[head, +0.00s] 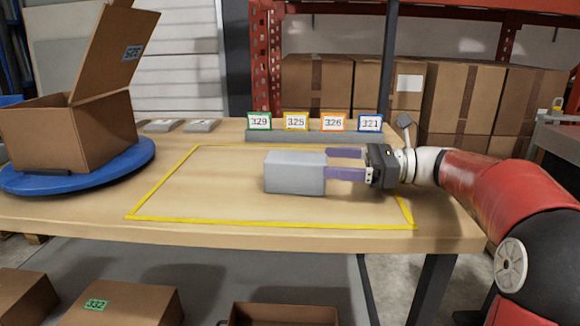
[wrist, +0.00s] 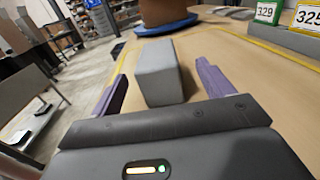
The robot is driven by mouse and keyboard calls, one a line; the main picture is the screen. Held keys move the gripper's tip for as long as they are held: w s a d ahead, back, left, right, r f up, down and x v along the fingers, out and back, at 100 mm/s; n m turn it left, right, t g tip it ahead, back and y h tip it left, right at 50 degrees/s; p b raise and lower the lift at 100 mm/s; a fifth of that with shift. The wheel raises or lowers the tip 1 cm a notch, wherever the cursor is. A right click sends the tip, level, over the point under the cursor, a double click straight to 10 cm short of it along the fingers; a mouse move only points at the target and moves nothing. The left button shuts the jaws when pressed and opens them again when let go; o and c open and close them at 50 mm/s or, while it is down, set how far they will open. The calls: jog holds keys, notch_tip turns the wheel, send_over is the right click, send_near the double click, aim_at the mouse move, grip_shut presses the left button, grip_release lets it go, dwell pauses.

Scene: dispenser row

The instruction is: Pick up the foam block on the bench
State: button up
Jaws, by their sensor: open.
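The foam block (head: 293,174) is a plain grey box lying on the wooden bench (head: 225,205), inside a yellow taped outline. My gripper (head: 335,164) comes in from the right in the head view, with its two purple fingers spread and pointing at the block's right end. In the wrist view the block (wrist: 158,72) lies ahead, with its near end between the open fingers (wrist: 160,85). A gap shows on each side of the block there. I cannot tell how far the fingers overlap it.
An open cardboard box (head: 70,130) stands on a blue turntable (head: 140,157) at the left. Coloured number cards (head: 296,121) stand on a grey rail (head: 318,136) along the back. The bench around the block is clear within the yellow tape. Cartons (head: 120,302) sit below the front edge.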

aim_at(304, 157)
jog(key=a, duration=0.7)
jog(key=shift+w, duration=0.15)
jog(key=shift+d, duration=0.1)
jog(key=c, duration=1)
jog(key=shift+c, duration=0.2)
